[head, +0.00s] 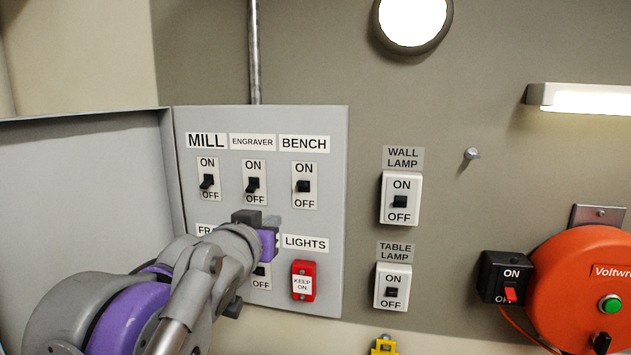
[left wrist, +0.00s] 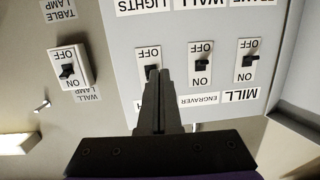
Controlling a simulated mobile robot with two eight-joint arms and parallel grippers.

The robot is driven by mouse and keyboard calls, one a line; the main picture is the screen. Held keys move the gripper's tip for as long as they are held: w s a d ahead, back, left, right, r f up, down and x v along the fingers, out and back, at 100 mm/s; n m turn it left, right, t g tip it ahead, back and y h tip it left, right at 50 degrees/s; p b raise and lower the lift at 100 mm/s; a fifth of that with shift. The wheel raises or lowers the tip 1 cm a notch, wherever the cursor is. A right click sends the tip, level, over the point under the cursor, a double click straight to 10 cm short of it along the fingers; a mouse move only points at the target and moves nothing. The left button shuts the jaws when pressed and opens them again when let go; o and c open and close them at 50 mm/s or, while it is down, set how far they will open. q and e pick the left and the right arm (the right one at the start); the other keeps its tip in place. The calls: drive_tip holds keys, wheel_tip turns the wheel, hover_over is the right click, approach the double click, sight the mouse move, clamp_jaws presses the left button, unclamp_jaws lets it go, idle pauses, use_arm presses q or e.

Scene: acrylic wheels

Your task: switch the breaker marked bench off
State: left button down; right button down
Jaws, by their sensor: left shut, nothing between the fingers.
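The breaker marked BENCH (head: 304,186) is at the top right of the grey panel, with ON above and OFF below. Its dark lever sits near the middle of its plate, and I cannot tell clearly which way it is tilted. In the left wrist view, which is upside down, the BENCH breaker (left wrist: 147,54) is partly hidden behind my fingers. My left gripper (head: 271,221) is shut and empty, below the BENCH breaker in the head view. Its closed fingers (left wrist: 158,74) point at the panel; contact with the lever cannot be told. My right gripper is not in view.
The MILL (head: 208,180) and ENGRAVER (head: 253,184) breakers are left of BENCH. Below are the red KEEP ON LIGHTS switch (head: 303,281) and a breaker partly hidden by my arm. The open panel door (head: 80,180) stands left. Wall lamp (head: 400,199) and table lamp (head: 392,287) switches are right.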

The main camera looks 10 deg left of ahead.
sight(305, 173)
use_arm(q)
wheel_tip(305, 173, up, 6)
drive_tip(key=w+d+t, duration=0.1)
drive_tip(key=d, duration=0.1)
drive_tip(key=shift+m+h, duration=0.3)
drive_tip(key=shift+h, duration=0.1)
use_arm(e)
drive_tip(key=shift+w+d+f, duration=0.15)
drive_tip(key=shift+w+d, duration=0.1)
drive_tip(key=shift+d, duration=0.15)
use_arm(q)
drive_tip(key=shift+a+f, duration=0.1)
drive_tip(key=shift+f, duration=0.05)
